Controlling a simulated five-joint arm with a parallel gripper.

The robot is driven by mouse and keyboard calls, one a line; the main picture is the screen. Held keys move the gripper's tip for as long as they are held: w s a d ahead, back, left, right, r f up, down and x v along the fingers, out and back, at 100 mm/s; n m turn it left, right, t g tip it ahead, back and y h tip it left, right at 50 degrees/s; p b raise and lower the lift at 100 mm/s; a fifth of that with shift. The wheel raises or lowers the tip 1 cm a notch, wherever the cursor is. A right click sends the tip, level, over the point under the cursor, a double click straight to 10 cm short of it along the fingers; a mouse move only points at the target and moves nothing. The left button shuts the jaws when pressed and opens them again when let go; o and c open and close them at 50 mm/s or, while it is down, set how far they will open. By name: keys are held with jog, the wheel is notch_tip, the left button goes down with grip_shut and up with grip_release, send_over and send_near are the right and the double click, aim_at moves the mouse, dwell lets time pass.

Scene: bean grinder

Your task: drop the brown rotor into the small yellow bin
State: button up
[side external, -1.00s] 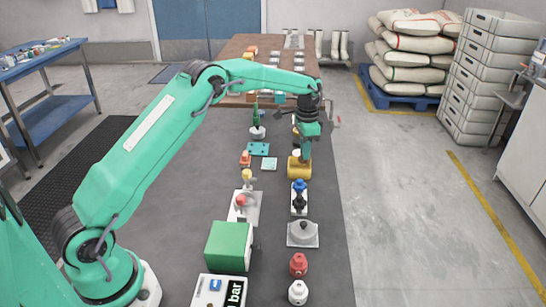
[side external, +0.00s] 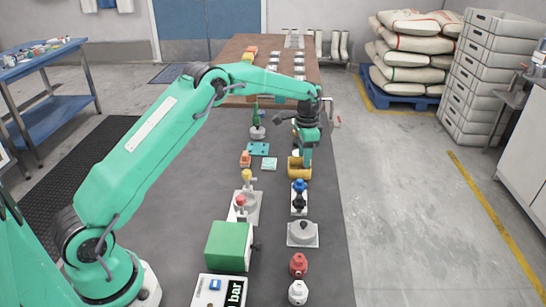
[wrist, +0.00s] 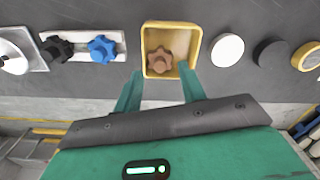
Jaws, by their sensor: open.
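The small yellow bin (wrist: 195,32) is a square, open-topped box in the wrist view. The brown rotor (wrist: 161,61), a lobed knob, lies inside it, near the bin's lower left corner in that picture. My gripper (wrist: 161,80) is open, one finger to each side of the bin's near edge, with nothing between the fingers. In the side view the yellow bin (side external: 293,170) stands on the dark bench with my gripper (side external: 307,163) at it. The rotor cannot be made out there.
Blue (wrist: 102,48) and black (wrist: 57,48) rotors sit on a white plate left of the bin. A white disc (wrist: 227,49), a dark disc (wrist: 271,53) and a yellow ring (wrist: 307,56) lie to its right. A green block (side external: 228,246) stands nearer on the bench.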

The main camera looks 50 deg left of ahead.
notch_tip(320, 180, up, 8)
dwell(0.7)
dwell(0.3)
